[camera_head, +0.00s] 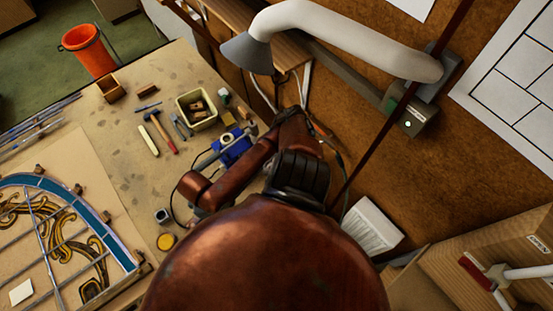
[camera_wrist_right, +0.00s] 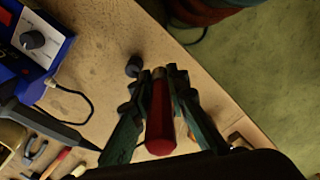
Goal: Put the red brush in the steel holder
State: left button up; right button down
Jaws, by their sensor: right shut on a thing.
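The red brush (camera_wrist_right: 160,125) is between the fingers of my right gripper (camera_wrist_right: 158,78) in the right wrist view. Its red handle end faces the camera, and a metal band shows at the far end; the bristles are hidden. The gripper is shut on it, above the bench. A small grey cup (camera_head: 162,215), which looks like the steel holder, stands upright on the bench in the head view. A dark round thing (camera_wrist_right: 133,65) beyond the fingers in the wrist view may be the same cup. My arm hides the right gripper in the head view. My left gripper is not in view.
A blue soldering station (camera_head: 232,147) and a yellow lid (camera_head: 166,241) lie near the cup. A hammer (camera_head: 162,132), a pale tray (camera_head: 197,109) and a wooden box (camera_head: 110,88) stand further back. The leaded panel (camera_head: 60,235) covers the left.

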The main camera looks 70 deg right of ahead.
aim_at(164, 217)
jog(key=u, duration=3)
jog(key=i, duration=0.7)
jog(key=u, duration=4.8)
jog(key=i, duration=0.5)
jog(key=z, duration=0.05)
